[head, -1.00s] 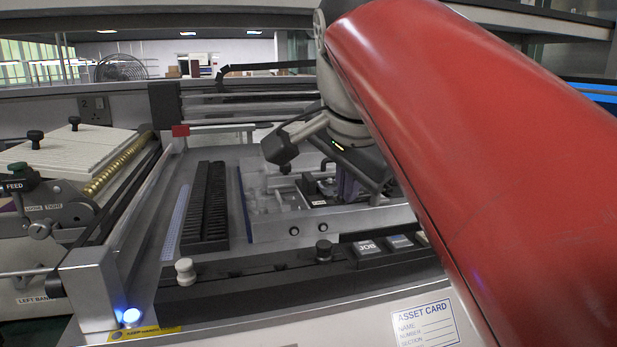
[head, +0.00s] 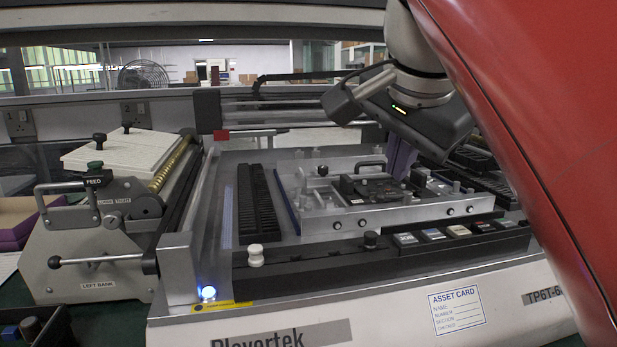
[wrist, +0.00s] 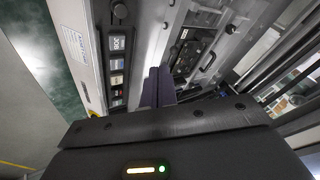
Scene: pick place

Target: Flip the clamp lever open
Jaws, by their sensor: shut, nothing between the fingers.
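A pale metal fixture frame (head: 335,224) sits on the machine bed, holding a dark plate (head: 378,192) with small black parts. A black bar handle (head: 370,164) stands at the back of this fixture; it also shows in the wrist view (wrist: 208,61). I cannot tell for sure which part is the clamp lever. My gripper (head: 398,170) has purple fingers pointing down over the right part of the fixture. In the wrist view the fingers (wrist: 158,82) are together and hold nothing. Whether the fingertips touch anything cannot be seen.
A black rail (head: 420,250) with coloured buttons and knobs runs along the front. A black toothed strip (head: 252,205) lies left of the fixture. At far left is a unit with a FEED handle (head: 93,182) and a ball-ended lever (head: 100,259). My red arm covers the right side.

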